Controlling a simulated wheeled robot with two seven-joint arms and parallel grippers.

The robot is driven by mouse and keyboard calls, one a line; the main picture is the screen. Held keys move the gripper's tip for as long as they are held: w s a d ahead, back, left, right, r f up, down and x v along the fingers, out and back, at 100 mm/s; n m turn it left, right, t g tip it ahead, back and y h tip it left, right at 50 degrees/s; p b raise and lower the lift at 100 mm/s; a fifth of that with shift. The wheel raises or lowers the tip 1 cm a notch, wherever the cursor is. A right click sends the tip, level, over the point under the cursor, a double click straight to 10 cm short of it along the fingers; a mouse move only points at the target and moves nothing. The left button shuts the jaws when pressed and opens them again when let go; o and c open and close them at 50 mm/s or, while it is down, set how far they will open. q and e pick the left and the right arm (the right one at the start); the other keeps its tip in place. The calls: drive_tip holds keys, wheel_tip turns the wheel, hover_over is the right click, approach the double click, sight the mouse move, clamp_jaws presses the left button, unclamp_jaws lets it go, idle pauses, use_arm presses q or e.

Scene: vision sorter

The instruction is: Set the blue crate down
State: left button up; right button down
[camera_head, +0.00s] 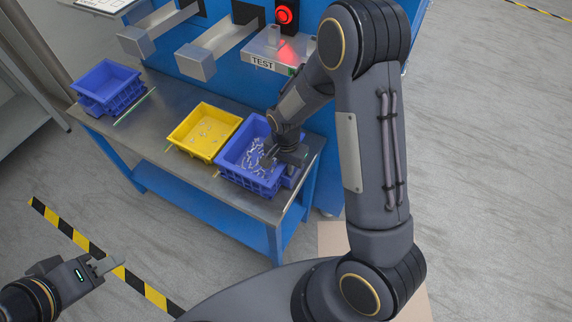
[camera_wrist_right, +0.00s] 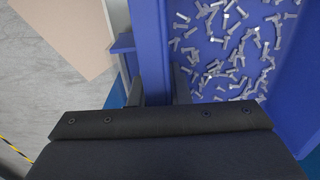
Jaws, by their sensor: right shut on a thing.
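The blue crate (camera_head: 228,163) is at the right end of the metal workbench, with many silver bolts (camera_head: 258,157) inside. It looks about level; I cannot tell whether its base touches what is below. My right gripper (camera_head: 268,158) is shut on the crate's right wall. In the right wrist view, the fingers (camera_wrist_right: 158,92) straddle the blue wall (camera_wrist_right: 150,45), with the bolts (camera_wrist_right: 235,50) to the right. My left gripper (camera_head: 107,265) is away from the bench at the lower left, apparently empty; its finger gap is unclear.
A yellow crate (camera_head: 190,150) stands close left of the blue crate on the workbench (camera_head: 150,137). Blue stacked crates (camera_head: 104,84) stand at the bench's far left. Bare bench lies between the stack and the yellow crate.

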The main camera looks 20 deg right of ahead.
drive_tip(key=shift+f, duration=0.2)
drive_tip(key=c, duration=1.4)
unclamp_jaws()
drive_tip(key=shift+r, duration=0.1)
drive_tip(key=shift+o, duration=0.2)
